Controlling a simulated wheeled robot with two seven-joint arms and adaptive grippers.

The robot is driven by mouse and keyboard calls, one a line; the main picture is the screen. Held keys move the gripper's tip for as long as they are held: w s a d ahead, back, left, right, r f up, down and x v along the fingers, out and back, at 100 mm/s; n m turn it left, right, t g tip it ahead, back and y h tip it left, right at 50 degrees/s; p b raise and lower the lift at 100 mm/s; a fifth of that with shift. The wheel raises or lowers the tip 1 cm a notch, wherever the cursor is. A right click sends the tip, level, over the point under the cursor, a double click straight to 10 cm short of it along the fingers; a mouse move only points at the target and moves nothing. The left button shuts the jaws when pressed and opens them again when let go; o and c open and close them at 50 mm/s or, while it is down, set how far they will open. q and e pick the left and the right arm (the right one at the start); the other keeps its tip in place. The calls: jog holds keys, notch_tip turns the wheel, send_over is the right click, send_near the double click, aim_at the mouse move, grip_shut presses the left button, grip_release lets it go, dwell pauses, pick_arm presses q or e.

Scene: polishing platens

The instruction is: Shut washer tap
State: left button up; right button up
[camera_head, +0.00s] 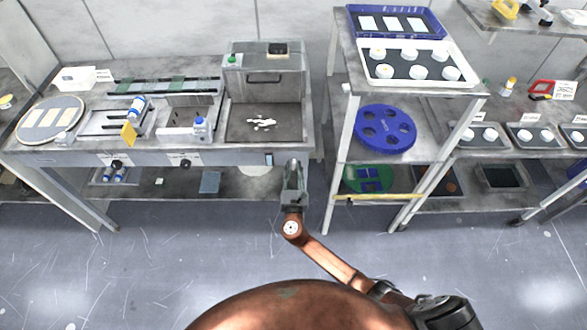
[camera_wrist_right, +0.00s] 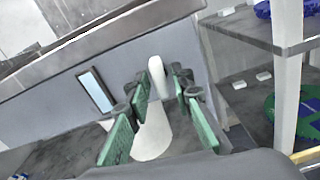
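The washer (camera_head: 263,95) is a grey box with an open basin at the right end of the long bench. In the right wrist view, a white, elongated piece, seemingly the tap (camera_wrist_right: 155,120), stands out from the bench's front face. My right gripper (camera_head: 293,165) is at that front face, below the washer, and hides the tap in the head view. In the right wrist view its green-padded fingers (camera_wrist_right: 158,95) are apart on both sides of the white piece, with visible gaps. Contact is not clear. My left gripper is in neither view.
A light-blue panel (camera_wrist_right: 95,90) sits left of the tap on the bench front (camera_head: 225,158). A shelf rack (camera_head: 335,125) with a white tray (camera_head: 445,87) and a blue platen (camera_head: 385,129) stands close on the right. The floor (camera_head: 180,240) in front is clear.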

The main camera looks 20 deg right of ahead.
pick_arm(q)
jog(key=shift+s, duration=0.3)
pick_arm(e)
grip_shut()
